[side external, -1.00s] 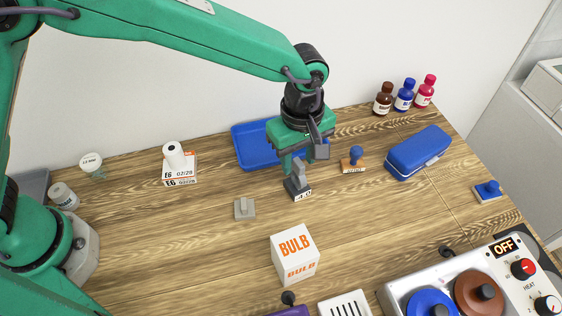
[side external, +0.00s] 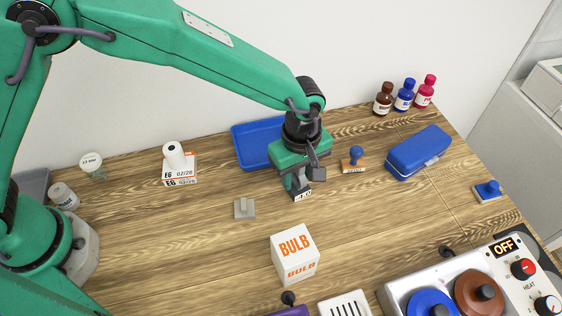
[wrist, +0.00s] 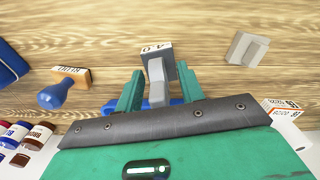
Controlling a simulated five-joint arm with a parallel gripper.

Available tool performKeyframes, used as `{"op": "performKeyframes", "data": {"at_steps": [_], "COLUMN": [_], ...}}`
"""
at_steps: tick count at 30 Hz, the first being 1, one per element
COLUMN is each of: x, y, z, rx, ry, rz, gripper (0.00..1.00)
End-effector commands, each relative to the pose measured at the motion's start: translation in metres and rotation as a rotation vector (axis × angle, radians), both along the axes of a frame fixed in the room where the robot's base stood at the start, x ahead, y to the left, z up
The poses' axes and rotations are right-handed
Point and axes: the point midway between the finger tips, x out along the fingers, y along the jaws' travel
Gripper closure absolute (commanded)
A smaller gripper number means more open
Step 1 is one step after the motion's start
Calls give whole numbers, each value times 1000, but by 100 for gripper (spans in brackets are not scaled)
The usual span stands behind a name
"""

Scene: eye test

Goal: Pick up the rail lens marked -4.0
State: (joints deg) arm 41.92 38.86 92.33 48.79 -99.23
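The rail lens marked -4.0 (side external: 302,196) is a small grey piece with a white label, standing on the wooden table below my gripper (side external: 294,186). In the wrist view the lens (wrist: 155,68) shows between the two green fingers of my gripper (wrist: 159,76), its label upside down, reading 4.0. The gripper is open, with a gap visible on each side of the grey upright part. In the side view my gripper hides much of the lens.
A similar grey piece (side external: 244,208) stands to the left, its marking unseen. A blue tray (side external: 240,133) lies behind my gripper. A blue-knobbed stamp (side external: 355,157) is close on the right. A BULB box (side external: 294,255) stands in front. Bottles (side external: 405,96) and a blue case (side external: 418,152) are farther right.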

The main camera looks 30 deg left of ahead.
Motion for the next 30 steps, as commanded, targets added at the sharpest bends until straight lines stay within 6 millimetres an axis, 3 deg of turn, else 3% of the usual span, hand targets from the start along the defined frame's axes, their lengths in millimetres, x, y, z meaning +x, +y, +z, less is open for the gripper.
{"op": "performKeyframes", "data": {"at_steps": [11, 17, 30], "x": [0, 0, 0], "y": [0, 0, 0], "z": [0, 0, 5], "rx": [0, 0, -1], "ry": [0, 0, -1], "rz": [0, 0, 0], "gripper": [62, 100, 100]}}
